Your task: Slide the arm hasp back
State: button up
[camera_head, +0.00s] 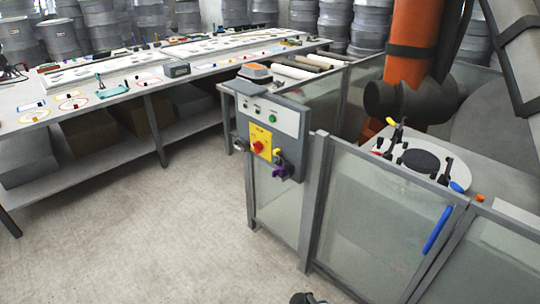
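I cannot pick out the arm hasp for certain. A grey control box (273,135) on the fence post carries a yellow panel with a red rotary knob (258,146). Beside the knob hang small yellow, dark and purple parts (279,168), which look like locks or a hasp; their details are too small to tell. A fence gate has a blue handle (437,229). A small dark shape at the bottom edge (308,298) may be part of my gripper. Its fingers do not show, and it is well below and apart from the control box.
Glass-panelled fencing (365,235) encloses an orange robot arm (410,45) and a round white plate (432,168) with clamps. A long workbench (150,80) with small tools runs along the back left. Grey drums stand behind. The concrete floor (150,235) at front left is clear.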

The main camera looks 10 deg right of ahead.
aim_at(276, 152)
jog(key=i, duration=0.75)
jog(key=k, duration=0.45)
jog(key=u, duration=0.55)
jog(key=k, duration=0.9)
jog(key=u, duration=0.85)
jog(key=i, duration=1.35)
jog(key=z, duration=0.05)
